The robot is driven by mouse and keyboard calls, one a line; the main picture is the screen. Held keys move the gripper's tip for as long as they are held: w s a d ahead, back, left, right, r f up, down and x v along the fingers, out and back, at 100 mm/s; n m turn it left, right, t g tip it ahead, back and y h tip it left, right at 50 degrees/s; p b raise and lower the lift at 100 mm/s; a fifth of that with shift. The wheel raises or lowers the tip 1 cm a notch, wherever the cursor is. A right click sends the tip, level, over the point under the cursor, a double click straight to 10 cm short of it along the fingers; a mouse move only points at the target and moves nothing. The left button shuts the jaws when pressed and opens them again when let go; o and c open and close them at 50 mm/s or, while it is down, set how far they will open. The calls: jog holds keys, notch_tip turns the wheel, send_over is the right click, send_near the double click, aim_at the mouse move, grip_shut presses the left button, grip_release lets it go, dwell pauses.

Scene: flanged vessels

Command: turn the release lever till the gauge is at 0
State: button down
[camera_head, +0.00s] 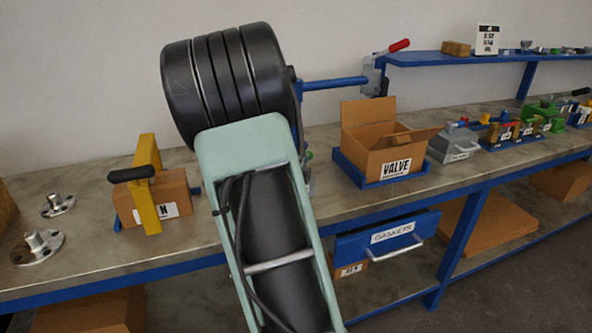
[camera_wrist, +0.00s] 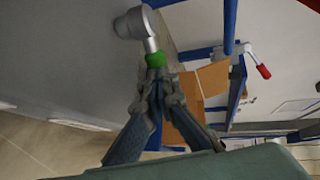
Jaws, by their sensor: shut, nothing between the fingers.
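In the wrist view, a silver lever with a green end (camera_wrist: 154,60) hangs from a round hub (camera_wrist: 128,24) on a grey surface. My gripper (camera_wrist: 157,80) is shut and empty, its fingertips right at the green end; I cannot tell if they touch. A second lever, with a red handle (camera_head: 398,46), sits at the end of a blue bar and also shows in the wrist view (camera_wrist: 263,71). Which one is the release lever is not marked. In the head view my own arm hides the gripper and most of what lies behind it. No gauge is visible.
An open cardboard box (camera_head: 373,140) marked VALVE stands in a blue tray on the bench. A yellow bracket (camera_head: 148,185) with a black handle and flanged fittings (camera_head: 38,247) are at left. Below, a GASKETS drawer (camera_head: 385,240) sticks out. Several tools line the right side.

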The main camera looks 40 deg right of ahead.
jog(key=shift+w+d+f+b, duration=0.1)
jog(key=shift+d+b, duration=0.65)
jog(key=shift+b, duration=0.25)
